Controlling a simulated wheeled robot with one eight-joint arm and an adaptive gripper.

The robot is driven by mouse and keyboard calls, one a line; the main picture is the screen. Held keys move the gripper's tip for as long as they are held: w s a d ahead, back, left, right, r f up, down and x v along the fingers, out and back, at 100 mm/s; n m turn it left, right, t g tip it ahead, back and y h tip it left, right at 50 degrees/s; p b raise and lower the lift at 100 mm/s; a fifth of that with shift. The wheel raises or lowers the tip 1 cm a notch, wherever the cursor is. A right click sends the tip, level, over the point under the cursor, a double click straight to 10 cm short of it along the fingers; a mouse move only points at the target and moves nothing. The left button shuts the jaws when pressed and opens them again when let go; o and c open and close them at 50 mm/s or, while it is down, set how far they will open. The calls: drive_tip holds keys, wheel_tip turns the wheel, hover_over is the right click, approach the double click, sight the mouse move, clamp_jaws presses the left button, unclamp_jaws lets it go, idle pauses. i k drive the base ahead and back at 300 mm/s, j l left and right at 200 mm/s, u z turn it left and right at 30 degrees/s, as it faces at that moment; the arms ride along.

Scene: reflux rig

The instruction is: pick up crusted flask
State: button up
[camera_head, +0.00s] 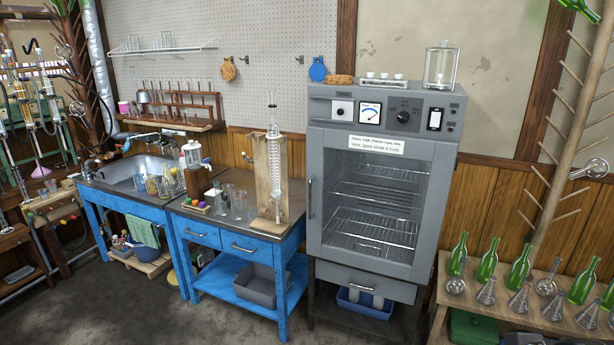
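No flask can be made out as crusted at this size. Clear glass flasks stand on the wooden rack at the right, among them a round flask (456,286), another round flask (546,286) and a conical flask (519,302). Another glass flask (596,168) hangs on the pegged wooden post at the right. Several small glass vessels (238,203) stand on the blue bench, too small to tell whether any is crusted. More glassware (155,186) is in or at the edge of the sink. My gripper is not in view.
A tall glass condenser (273,150) on a wooden board stands on the blue bench (220,228). A grey oven (372,195) with a closed glass door stands to its right. Green bottles (487,263) line the rack (470,304). The grey floor (130,310) at front left is clear.

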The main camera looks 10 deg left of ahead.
sight(166, 173)
drive_tip(key=i+j+u, duration=0.2)
drive_tip(key=u, duration=0.2)
drive_tip(key=i+u, duration=1.05)
drive_tip(key=u, duration=0.15)
drive_tip(key=i+l+u, duration=0.2)
drive_tip(key=u, duration=0.2)
drive_tip(key=i+j, duration=0.15)
drive_tip(key=i, duration=0.45)
drive_tip(key=i+j+u, duration=0.1)
drive_tip(key=i, duration=0.5)
drive_tip(key=i+j+z, duration=0.15)
drive_tip(key=i+z, duration=0.2)
drive_tip(key=i+j+z, duration=0.7)
drive_tip(key=i+l, duration=0.05)
drive_tip(key=l, duration=0.05)
